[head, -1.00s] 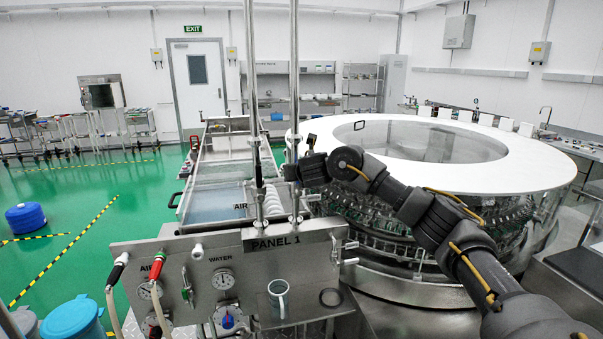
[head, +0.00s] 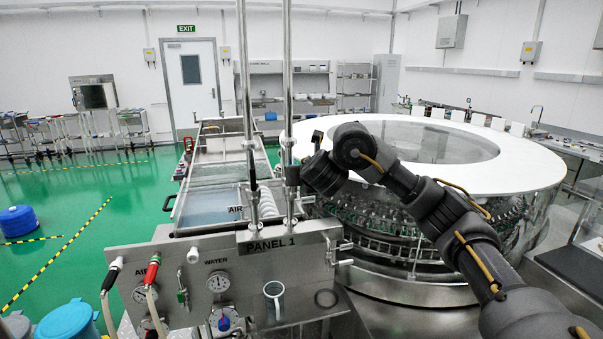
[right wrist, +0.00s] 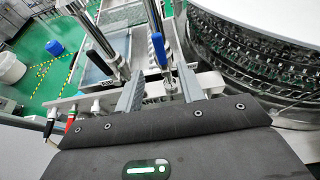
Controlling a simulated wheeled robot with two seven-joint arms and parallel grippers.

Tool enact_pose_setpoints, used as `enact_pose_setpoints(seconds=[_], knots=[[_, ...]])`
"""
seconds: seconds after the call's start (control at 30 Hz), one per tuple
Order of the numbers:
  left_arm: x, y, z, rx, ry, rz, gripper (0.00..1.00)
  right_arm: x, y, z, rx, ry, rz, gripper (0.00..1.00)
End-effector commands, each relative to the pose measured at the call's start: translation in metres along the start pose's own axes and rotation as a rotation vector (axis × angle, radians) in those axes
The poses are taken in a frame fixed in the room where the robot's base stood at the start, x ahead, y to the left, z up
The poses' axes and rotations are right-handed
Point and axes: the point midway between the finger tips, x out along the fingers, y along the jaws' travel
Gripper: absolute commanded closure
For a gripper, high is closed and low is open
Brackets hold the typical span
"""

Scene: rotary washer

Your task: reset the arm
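My right arm reaches in from the right in the head view and ends beside the steel posts (head: 287,90) above the panel. The gripper end there is small and partly hidden. In the right wrist view my right gripper (right wrist: 160,92) has its two grey fingers apart. Between and beyond them show a steel post and a blue-handled fitting (right wrist: 159,50); I cannot tell any contact, and nothing is clearly held. My left arm and gripper are not in view.
The large round washer (head: 540,175) with a white top stands under and behind my arm.

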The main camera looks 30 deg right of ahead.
Motion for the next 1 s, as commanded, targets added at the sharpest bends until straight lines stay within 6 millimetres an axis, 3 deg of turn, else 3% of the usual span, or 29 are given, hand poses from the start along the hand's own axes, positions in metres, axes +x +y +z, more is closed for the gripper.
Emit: enact_pose_setpoints(seconds=[0.37,0.47,0.53,0.67,0.8,0.87,1.0], knots=[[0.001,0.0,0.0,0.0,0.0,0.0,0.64,0.001,0.001,-0.001,0.002,0.003,0.001,0.62],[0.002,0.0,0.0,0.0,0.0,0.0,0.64,0.009,0.006,-0.015,0.037,0.034,0.014,0.62],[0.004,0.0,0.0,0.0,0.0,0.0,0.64,0.022,0.017,-0.039,0.102,0.089,0.036,0.62],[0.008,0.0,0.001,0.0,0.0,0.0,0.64,0.057,0.048,-0.115,0.325,0.258,0.084,0.62],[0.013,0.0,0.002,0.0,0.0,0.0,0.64,0.092,0.082,-0.22,0.646,0.473,0.097,0.62],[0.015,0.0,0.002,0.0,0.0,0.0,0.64,0.103,0.093,-0.267,0.788,0.558,0.083,0.62],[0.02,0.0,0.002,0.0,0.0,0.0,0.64,0.119,0.111,-0.379,1.115,0.727,0.004,0.62]])
